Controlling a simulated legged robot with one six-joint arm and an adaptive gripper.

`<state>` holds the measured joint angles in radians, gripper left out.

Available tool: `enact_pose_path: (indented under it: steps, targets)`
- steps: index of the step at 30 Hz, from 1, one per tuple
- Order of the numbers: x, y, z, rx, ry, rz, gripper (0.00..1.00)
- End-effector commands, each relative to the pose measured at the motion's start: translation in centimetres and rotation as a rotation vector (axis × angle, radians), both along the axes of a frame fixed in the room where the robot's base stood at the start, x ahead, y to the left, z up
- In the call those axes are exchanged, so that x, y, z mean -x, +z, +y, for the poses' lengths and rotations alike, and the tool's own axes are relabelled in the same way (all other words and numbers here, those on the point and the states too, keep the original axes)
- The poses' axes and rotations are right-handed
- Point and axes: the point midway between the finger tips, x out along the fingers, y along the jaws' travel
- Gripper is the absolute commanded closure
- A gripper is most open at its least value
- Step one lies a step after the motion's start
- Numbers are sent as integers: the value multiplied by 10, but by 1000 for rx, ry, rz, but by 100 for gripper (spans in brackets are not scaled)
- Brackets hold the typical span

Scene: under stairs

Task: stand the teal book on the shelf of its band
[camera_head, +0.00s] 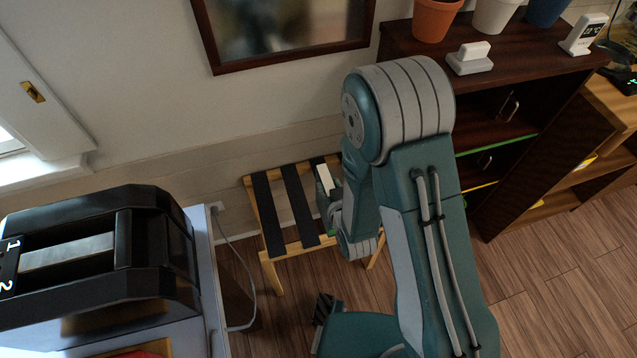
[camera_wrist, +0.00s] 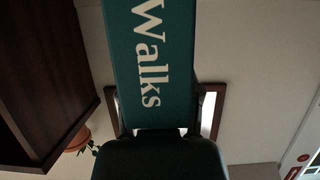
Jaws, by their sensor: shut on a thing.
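The teal book (camera_wrist: 162,60) fills the upper middle of the wrist view, with the white word "Walks" along it. My gripper (camera_wrist: 160,133) is shut on its near end; the book extends away from the dark jaws. In the head view my gripper (camera_head: 333,205) is partly hidden behind my arm, above a slatted folding stand. Only a small pale and green piece shows there, and I cannot tell how much of it is the book. The dark wooden shelf unit (camera_head: 520,75) stands at the right, with a green band (camera_head: 497,145) on one shelf edge and a yellow band (camera_head: 480,187) lower down.
Pots, including an orange one (camera_head: 436,18), and a white block (camera_head: 470,58) stand on the unit's top. The slatted stand (camera_head: 262,212) is below my gripper. A black machine (camera_head: 95,255) sits on a table at left. Wooden floor (camera_head: 545,262) is clear at lower right.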

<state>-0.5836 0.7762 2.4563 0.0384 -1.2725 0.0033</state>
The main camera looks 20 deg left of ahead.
Motion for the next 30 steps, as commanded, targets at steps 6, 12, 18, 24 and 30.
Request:
enact_pose_path:
  steps: [6,12,18,24,30]
  targets:
    - [-36,-18,21,-3,0,-3,100]
    - [-63,-44,38,-1,0,0,100]
    - [-84,-72,50,-1,-1,-2,100]
    - [-93,-86,56,-2,-1,-1,100]
    - [-94,-112,56,0,-1,0,100]
